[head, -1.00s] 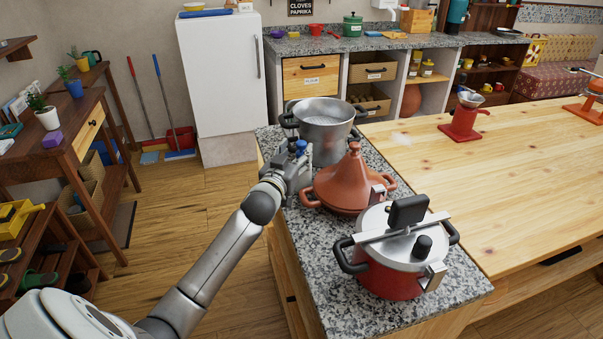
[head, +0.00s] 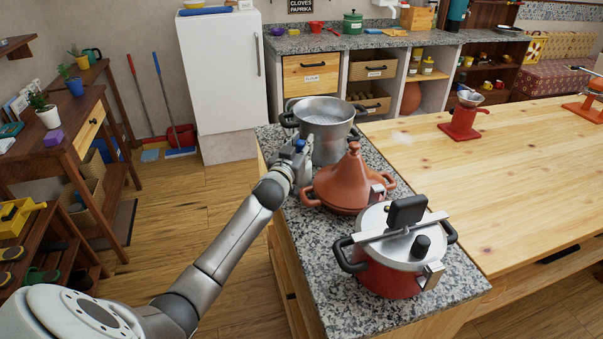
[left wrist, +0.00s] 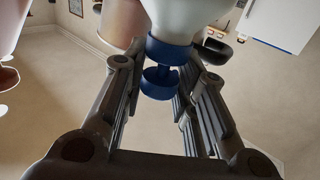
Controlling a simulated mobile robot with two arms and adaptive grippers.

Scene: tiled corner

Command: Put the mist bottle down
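The mist bottle (left wrist: 180,18) is white with a blue collar and a blue knob. In the left wrist view it sits between the two fingers of my left gripper (left wrist: 164,62), which appear closed around its blue neck. In the head view my left gripper (head: 300,160) is over the left edge of the granite counter (head: 330,260), just in front of the steel pot and left of the clay tagine. The blue top of the bottle shows there, and most of its body is hidden. I cannot tell whether its base touches the counter. My right gripper is not in view.
The steel pot (head: 325,135), the terracotta tagine (head: 348,185) and the red pressure cooker (head: 390,270) fill most of the counter. Bare granite lies along its left edge and front. The wooden table (head: 480,190) to the right is largely clear.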

